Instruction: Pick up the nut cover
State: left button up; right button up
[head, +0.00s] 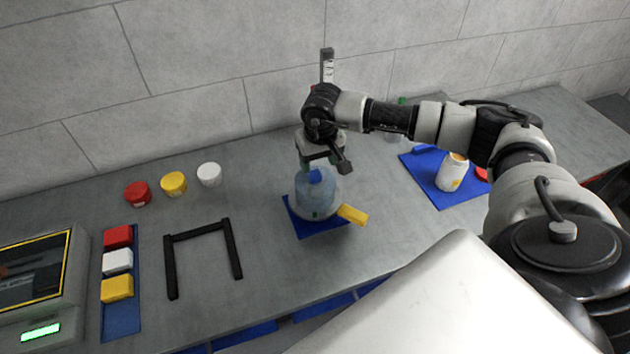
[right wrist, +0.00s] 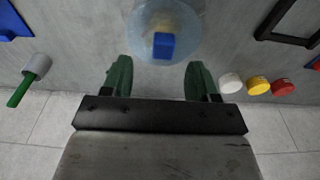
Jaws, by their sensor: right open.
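A translucent pale-blue dome (head: 317,198) stands on a blue mat (head: 318,229) in the middle of the bench. A small blue block (head: 315,176) shows at its top; I cannot tell for sure which part is the nut cover. In the right wrist view the block (right wrist: 163,45) sits within the round dome (right wrist: 188,22). My right gripper (head: 318,163) is just above the dome. Its green fingers (right wrist: 159,76) are spread apart with nothing between the tips, the block lying just beyond them. My left gripper is not in view.
A yellow piece (head: 353,214) sticks out at the dome's right. Red (head: 137,194), yellow (head: 174,183) and white (head: 209,174) round caps and a black frame (head: 203,255) lie to the left. A white can (head: 452,173) stands on a blue mat at right.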

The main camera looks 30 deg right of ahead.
aim_at(315, 173)
jog(key=f+p, duration=0.1)
jog(key=f, duration=0.1)
jog(key=w+f+p, duration=0.1)
jog(key=f, duration=0.1)
jog(key=shift+a+f, duration=0.1)
jog(key=shift+f, duration=0.05)
jog(key=shift+f+p, duration=0.25)
jog(key=shift+p, duration=0.05)
jog(key=shift+f, duration=0.15)
jog(key=shift+c, duration=0.4)
jog(key=c, duration=0.9)
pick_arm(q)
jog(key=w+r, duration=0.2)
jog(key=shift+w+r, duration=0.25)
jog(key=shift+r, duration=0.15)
pick_arm(e)
jog(key=shift+c, duration=0.2)
jog(key=shift+w, duration=0.1)
